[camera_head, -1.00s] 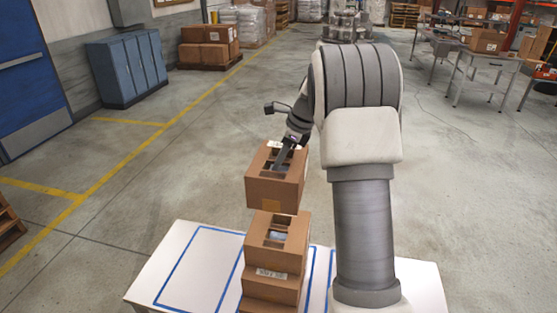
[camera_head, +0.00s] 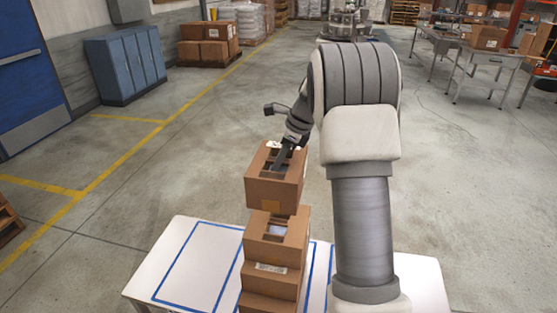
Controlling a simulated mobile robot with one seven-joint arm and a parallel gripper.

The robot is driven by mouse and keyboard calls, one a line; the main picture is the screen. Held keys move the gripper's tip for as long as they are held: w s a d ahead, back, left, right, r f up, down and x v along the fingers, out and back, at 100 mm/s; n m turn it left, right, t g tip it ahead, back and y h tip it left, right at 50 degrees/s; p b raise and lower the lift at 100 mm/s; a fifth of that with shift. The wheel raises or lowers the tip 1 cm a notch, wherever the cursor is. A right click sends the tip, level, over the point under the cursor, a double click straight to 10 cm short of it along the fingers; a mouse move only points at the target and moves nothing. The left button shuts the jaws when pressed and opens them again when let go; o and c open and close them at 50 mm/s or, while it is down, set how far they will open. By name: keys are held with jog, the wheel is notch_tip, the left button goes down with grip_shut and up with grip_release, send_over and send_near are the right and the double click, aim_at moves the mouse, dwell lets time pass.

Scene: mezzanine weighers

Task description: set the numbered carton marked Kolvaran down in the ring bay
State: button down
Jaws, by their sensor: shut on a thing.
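My gripper (camera_head: 285,160) is shut on a brown carton (camera_head: 274,192) and holds it by its open top, in line with a stack of cartons. The held carton has a tan patch low on its front face. The stack (camera_head: 272,252) stands on the white table; its top carton has an opening in its top and a white label on its front. I cannot tell whether the held carton touches the stack. No name or number can be read on any carton. Blue outlined bays (camera_head: 196,262) show on the white table (camera_head: 170,245); I cannot make out a ring mark.
The left blue rectangle on the table is empty. My arm hides part of the table's right side. Blue lockers (camera_head: 126,66), cartons on a pallet (camera_head: 208,46) and metal workbenches (camera_head: 486,68) stand farther off. Open floor lies around the table.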

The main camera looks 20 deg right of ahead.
aim_at(298, 162)
jog(key=shift+f, duration=0.3)
notch_tip(298, 162, down, 12)
jog(key=b, duration=0.6)
jog(key=shift+r, duration=0.2)
dwell(0.9)
jog(key=shift+f, duration=0.2)
dwell(0.4)
jog(key=c, duration=0.6)
grip_release()
jog(key=shift+o, duration=0.2)
jog(key=v, duration=1.7)
jog(key=shift+r, duration=0.25)
